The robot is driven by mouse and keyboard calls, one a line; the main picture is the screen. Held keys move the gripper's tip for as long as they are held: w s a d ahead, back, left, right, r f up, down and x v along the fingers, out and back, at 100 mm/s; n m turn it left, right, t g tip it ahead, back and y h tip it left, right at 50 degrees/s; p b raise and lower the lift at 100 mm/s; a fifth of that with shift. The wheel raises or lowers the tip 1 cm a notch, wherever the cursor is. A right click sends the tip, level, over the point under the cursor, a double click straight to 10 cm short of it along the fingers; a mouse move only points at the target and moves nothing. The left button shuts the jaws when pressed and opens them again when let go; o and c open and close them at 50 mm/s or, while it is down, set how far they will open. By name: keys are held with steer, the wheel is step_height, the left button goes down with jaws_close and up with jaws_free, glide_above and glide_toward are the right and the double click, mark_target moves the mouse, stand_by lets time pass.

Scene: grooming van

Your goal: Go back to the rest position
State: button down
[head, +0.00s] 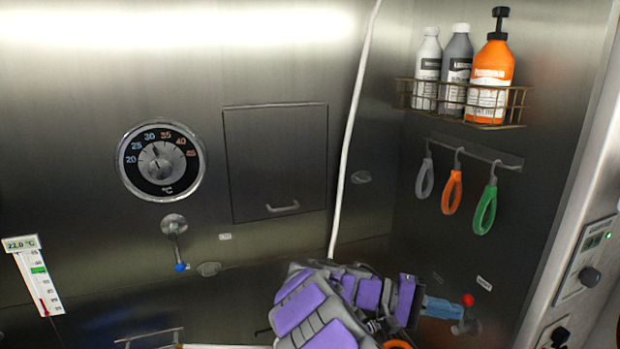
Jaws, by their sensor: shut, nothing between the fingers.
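My arm, with purple and grey panels, is folded at the bottom middle of the head view. My gripper (412,304) is at the right end of the folded arm, shut and empty. It is in front of the back wall near the corner, and its fingertips are hard to make out.
On the back wall are a temperature dial (161,160), a blue-tipped lever (175,240), a closed hatch (276,160) and a white hose (356,110). On the right wall, a wire rack (495,122) holds bottles above hanging loops (453,190). A red-knobbed valve (467,301) is close to my gripper.

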steer(key=s+d+m+y, duration=0.2)
steer(key=s+y, duration=0.6)
steer(key=s, duration=1.1)
steer(key=s+a+f+t+y, duration=0.1)
steer(key=s+a+f+y, duration=0.2)
steer(key=s+a, duration=0.4)
steer(key=s+a+f+n+t+y, duration=0.1)
steer(key=s+a+f+t+y, duration=0.1)
steer(key=s+a+f+y, duration=0.2)
steer(key=s+a+y, duration=0.1)
steer(key=s+a, duration=0.2)
steer(key=a, duration=0.1)
steer(key=shift+a+n, duration=0.3)
steer(key=shift+a, duration=0.1)
